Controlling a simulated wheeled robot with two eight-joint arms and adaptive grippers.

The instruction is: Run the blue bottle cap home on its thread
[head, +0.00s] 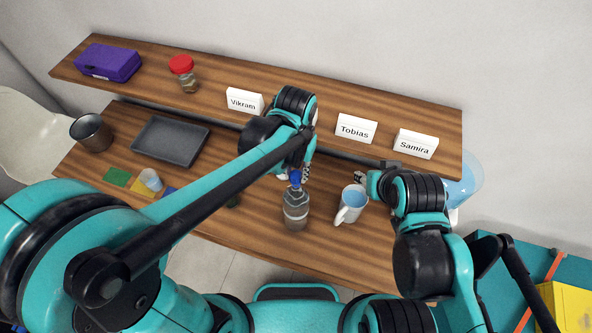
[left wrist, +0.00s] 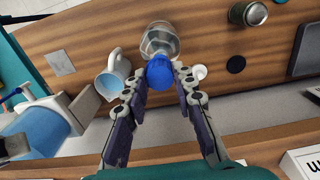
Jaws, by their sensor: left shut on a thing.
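The clear bottle (head: 296,212) stands upright on the lower wooden shelf, near its front edge. The blue cap (head: 295,178) is at the bottle's mouth; in the left wrist view the cap (left wrist: 160,74) covers the neck of the bottle (left wrist: 158,40). Whether it is seated on the thread cannot be told. My left gripper (head: 297,174) is shut on the cap, its fingertips on either side of it in the left wrist view (left wrist: 160,70). My right gripper (head: 363,179) is beside the mug; its fingers are too small and hidden to read.
A white mug (head: 350,206) stands right of the bottle. A grey tray (head: 171,141), dark cup (head: 91,133) and small cup (head: 151,180) are left. Name cards, including Tobias (head: 356,128), line the upper shelf.

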